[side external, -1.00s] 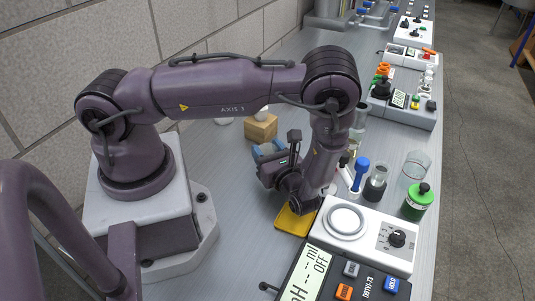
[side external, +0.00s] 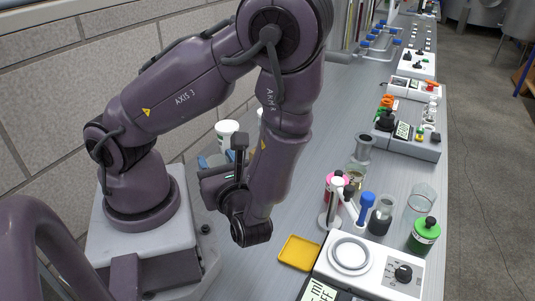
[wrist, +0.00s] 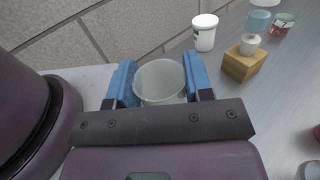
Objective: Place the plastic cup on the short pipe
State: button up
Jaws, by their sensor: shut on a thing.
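My gripper (wrist: 158,72) has its two blue fingers on either side of a translucent plastic cup (wrist: 160,86) in the wrist view, shut on it. The cup's round open rim faces the camera. In the side view my gripper (side external: 212,160) is mostly hidden behind my wrist, held left of the yellow mat, and the cup cannot be made out. A short grey flanged cylinder, which looks like the short pipe (side external: 363,150), stands on the bench to the right of my arm, well apart from the gripper.
A white tub (wrist: 204,34) and a wooden block (wrist: 244,64) bearing a small white object stand beyond my gripper. A yellow mat (side external: 299,253), white stirrer (side external: 383,262), pink-liquid vessel (side external: 330,187), glass beaker (side external: 424,197) and green bottle (side external: 424,235) crowd the near right.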

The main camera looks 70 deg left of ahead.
jog(key=shift+s+r, duration=0.1)
jog(key=shift+s, duration=0.1)
jog(key=shift+a+g, duration=0.15)
jog(key=shift+g, duration=0.15)
jog(key=shift+w+a+n+g, duration=0.25)
jog(key=shift+n+g, duration=0.05)
jog(key=shift+n, duration=0.1)
jog(key=w+a+r+m+t, duration=0.2)
jog(key=w+a+t, duration=0.1)
jog(key=w, duration=0.5)
jog(key=w+a+r+m+t+h, duration=0.1)
jog(key=w+a+r+m+t, duration=0.2)
jog(key=w, duration=0.6)
jog(key=w+a+r+m+t, duration=0.1)
jog(key=w+a+m+t, duration=0.2)
jog(key=w, duration=0.5)
jog(key=m+t+h, duration=0.1)
jog(key=t+h, duration=0.1)
jog(key=t, duration=0.3)
send_over(366, 137)
notch_tip(366, 137, down, 8)
jog(key=shift+s+r, duration=0.1)
jog(key=shift+f, duration=1.45)
jog(key=shift+f, duration=0.1)
